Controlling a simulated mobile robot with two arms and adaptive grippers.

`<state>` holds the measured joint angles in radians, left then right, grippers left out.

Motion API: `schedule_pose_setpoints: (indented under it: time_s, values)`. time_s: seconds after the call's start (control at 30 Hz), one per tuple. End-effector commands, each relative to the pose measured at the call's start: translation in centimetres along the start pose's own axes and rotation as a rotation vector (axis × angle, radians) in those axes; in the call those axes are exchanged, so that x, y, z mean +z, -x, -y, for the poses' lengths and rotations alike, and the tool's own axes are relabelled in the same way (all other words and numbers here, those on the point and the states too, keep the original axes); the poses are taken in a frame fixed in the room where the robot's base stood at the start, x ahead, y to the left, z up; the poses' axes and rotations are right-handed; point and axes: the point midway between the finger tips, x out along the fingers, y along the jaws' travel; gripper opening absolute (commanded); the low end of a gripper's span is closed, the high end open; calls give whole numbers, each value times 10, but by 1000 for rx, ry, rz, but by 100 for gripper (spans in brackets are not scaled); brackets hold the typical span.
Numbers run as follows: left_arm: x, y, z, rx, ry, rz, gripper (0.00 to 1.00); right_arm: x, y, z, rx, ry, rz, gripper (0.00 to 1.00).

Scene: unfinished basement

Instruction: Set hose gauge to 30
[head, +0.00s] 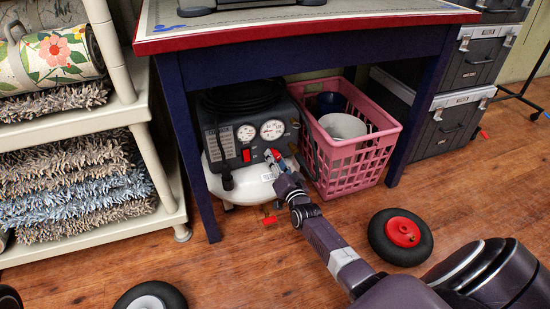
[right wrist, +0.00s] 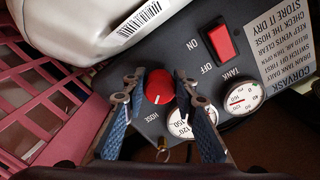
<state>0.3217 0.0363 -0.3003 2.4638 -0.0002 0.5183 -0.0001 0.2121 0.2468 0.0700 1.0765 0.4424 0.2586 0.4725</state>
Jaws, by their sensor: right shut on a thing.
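The air compressor (head: 233,180) stands on the floor under the table. Its dark panel carries the hose gauge (head: 272,129) at right and the tank gauge (head: 246,133) at left. My right gripper (head: 274,160) reaches the panel below the hose gauge. In the right wrist view, its two fingers (right wrist: 159,84) are closed on opposite sides of the round red hose knob (right wrist: 158,88). The hose gauge (right wrist: 180,124) is partly hidden by one finger, and its needle reading cannot be told. The tank gauge (right wrist: 243,98) shows beside it. My left gripper is not in view.
A red power switch (right wrist: 222,42) sits near the knob. A pink crate (head: 350,165) with pots stands right of the compressor. The red-edged table (head: 300,22) is overhead. A red-hubbed wheel (head: 402,233) and another wheel (head: 150,297) lie on the floor. A shelf (head: 75,116) is at left.

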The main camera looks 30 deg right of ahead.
Motion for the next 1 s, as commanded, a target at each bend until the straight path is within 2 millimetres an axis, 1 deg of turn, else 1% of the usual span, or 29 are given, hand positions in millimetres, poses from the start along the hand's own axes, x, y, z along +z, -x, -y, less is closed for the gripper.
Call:
schedule_pose_setpoints:
  time_s: [0.3,0.77,0.8,0.93,0.97,1.0]
  values:
    - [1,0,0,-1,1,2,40,0,0,0,1,-98,0,2]
    - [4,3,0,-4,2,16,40,0,0,0,1,-110,0,2]
    - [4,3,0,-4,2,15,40,0,0,0,1,-110,0,27]
    - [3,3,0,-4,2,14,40,0,0,0,1,-110,0,41]
    - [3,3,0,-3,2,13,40,0,0,0,1,-110,0,44]
    - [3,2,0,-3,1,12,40,0,0,0,1,-110,0,44]
